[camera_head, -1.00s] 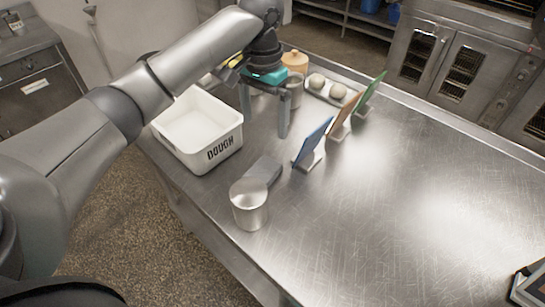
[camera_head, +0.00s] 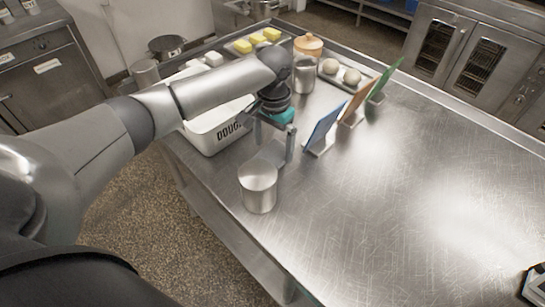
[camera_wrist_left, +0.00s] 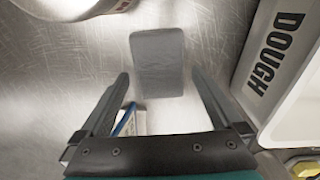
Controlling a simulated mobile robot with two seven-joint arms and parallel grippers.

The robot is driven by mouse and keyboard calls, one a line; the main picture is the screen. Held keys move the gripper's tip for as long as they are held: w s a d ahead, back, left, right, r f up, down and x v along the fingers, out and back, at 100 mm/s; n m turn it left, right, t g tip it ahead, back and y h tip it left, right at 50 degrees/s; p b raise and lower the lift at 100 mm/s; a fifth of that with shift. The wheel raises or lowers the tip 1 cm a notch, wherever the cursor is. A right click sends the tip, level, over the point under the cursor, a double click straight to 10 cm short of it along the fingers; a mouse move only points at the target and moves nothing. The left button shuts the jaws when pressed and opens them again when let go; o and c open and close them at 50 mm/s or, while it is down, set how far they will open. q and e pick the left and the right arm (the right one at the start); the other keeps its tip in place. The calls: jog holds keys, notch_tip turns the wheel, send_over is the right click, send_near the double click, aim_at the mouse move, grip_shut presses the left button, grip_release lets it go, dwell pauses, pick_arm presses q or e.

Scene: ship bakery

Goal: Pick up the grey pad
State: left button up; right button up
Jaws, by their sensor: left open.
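The grey pad (camera_wrist_left: 157,62) lies flat on the metal table, a dull rounded rectangle in the upper middle of the left wrist view. In the head view the pad (camera_head: 270,152) is partly hidden by my left gripper and sits just behind the metal can (camera_head: 258,188). My left gripper (camera_head: 274,150) is open and empty, pointing down over the pad. In the left wrist view the gripper (camera_wrist_left: 160,76) has one finger on each side of the pad's near part, with gaps on both sides. My right gripper does not show.
The white DOUGH bin (camera_head: 206,136) stands left of the pad. Blue (camera_head: 324,127), orange (camera_head: 354,101) and green (camera_head: 385,78) upright cards stand to the right. A jar (camera_head: 305,75) and a tray with two dough balls (camera_head: 352,77) lie behind.

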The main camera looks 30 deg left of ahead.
aim_at(274, 152)
pick_arm(q)
jog(key=shift+f, duration=0.8)
jog(key=shift+c, duration=0.2)
jog(key=c, duration=1.1)
jog(key=shift+r, duration=0.1)
notch_tip(274, 152, up, 20)
jog(key=p, duration=0.2)
jog(key=shift+p, duration=0.4)
